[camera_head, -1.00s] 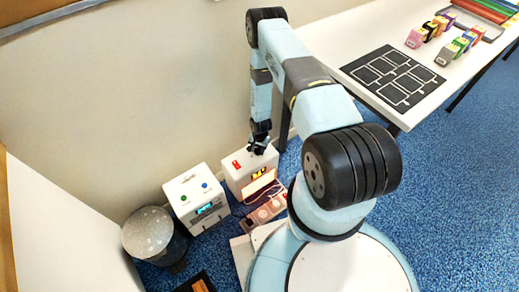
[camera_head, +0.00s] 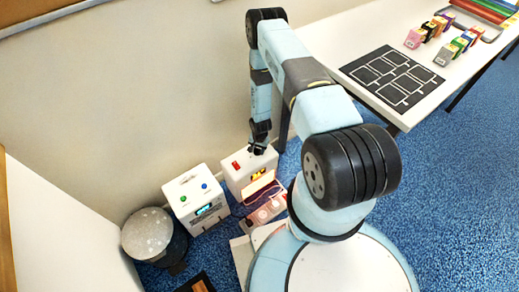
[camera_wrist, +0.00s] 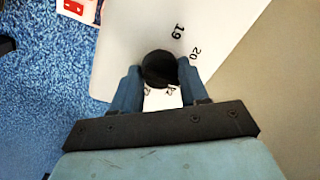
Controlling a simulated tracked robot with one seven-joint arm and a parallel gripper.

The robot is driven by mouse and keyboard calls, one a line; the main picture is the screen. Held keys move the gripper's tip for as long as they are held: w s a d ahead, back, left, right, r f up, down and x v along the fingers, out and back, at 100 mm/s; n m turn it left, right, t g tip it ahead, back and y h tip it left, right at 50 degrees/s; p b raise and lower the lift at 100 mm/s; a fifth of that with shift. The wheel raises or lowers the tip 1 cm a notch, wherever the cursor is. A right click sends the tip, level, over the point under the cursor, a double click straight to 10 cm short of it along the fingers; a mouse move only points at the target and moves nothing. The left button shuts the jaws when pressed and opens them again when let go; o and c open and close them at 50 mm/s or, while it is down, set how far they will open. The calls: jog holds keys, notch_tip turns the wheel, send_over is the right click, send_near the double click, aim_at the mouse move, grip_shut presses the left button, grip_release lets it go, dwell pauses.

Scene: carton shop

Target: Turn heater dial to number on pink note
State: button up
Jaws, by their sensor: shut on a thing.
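The heater, a white box (camera_head: 234,179), stands on the floor by the wall, under my gripper (camera_head: 258,149). In the wrist view its white top (camera_wrist: 125,45) has printed numbers, with 19 and 20 readable. A round dark dial (camera_wrist: 159,68) sits between the two fingers of my gripper (camera_wrist: 160,85), which is shut on it. The fingers and the dial hide part of the scale, and I cannot tell which number the dial points at. I cannot make out a pink note in either view.
A white box with blue and green buttons (camera_head: 187,193) and a grey-topped bin (camera_head: 147,233) stand left of the heater. A power strip (camera_head: 264,213) lies in front of it. A white table (camera_head: 350,48) with coloured blocks is at the right.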

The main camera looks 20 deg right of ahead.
jog(key=shift+s+a+n, duration=0.1)
jog(key=shift+a+n, duration=0.2)
jog(key=n, duration=0.3)
jog(key=shift+s+f, duration=0.1)
jog(key=shift+s+d+n+g, duration=0.1)
jog(key=shift+n+g, duration=0.3)
jog(key=shift+n, duration=2)
jog(key=o, duration=0.8)
jog(key=shift+d, duration=0.1)
jog(key=shift+c, duration=0.2)
jog(key=shift+w+d, duration=0.1)
jog(key=shift+w, duration=0.15)
